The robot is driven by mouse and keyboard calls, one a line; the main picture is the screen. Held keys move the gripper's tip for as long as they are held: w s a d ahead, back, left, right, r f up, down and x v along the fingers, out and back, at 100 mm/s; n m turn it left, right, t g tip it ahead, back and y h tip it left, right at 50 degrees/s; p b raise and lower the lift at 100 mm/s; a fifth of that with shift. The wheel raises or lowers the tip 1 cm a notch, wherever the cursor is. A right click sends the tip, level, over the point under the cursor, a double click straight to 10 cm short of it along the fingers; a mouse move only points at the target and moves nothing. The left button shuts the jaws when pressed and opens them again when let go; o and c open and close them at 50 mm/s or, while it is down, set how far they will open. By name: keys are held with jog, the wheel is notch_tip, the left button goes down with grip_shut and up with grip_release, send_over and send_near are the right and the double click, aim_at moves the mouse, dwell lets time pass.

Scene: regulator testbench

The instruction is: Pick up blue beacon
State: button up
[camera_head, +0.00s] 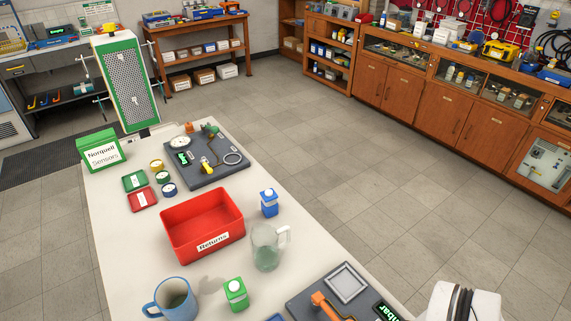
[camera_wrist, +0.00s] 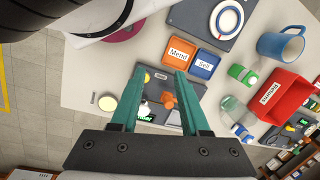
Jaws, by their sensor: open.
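The blue beacon (camera_head: 269,203), a small blue block with a white round top, stands upright on the white table, right of the red Returns bin and behind the clear jug. In the wrist view it appears as a small blue shape (camera_wrist: 243,132) at the right, beyond the jug. My gripper (camera_wrist: 160,73) is open, with its two teal fingers spread and nothing held between them. It is over the dark panel with the orange lever, well apart from the beacon. The fingers do not show in the head view.
The clear jug (camera_head: 266,248) stands close in front of the beacon. The red Returns bin (camera_head: 203,228) is to its left. A green beacon (camera_head: 236,294), a blue mug (camera_head: 174,298) and a dark panel (camera_head: 310,301) are nearer. Bare tabletop lies behind the beacon.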

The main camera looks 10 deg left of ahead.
jog(key=shift+o, duration=1.4)
jog(key=shift+w, duration=0.1)
jog(key=w+d+f+n+t+h, duration=0.1)
jog(key=w+f+n+t, duration=0.2)
jog(key=w, duration=1)
jog(key=w+d+f+n+t+h, duration=0.1)
jog(key=w+n+t, duration=0.25)
jog(key=w, duration=0.95)
jog(key=n+t+y, duration=0.4)
jog(key=n+y, duration=0.3)
jog(key=y, duration=0.1)
send_near(269, 192)
jog(key=shift+t+y, duration=0.25)
jog(key=shift+y, duration=0.05)
jog(key=x, duration=0.8)
jog(key=shift+s+d+f, duration=0.1)
jog(key=shift+d+f, duration=0.05)
jog(key=shift+f, duration=0.05)
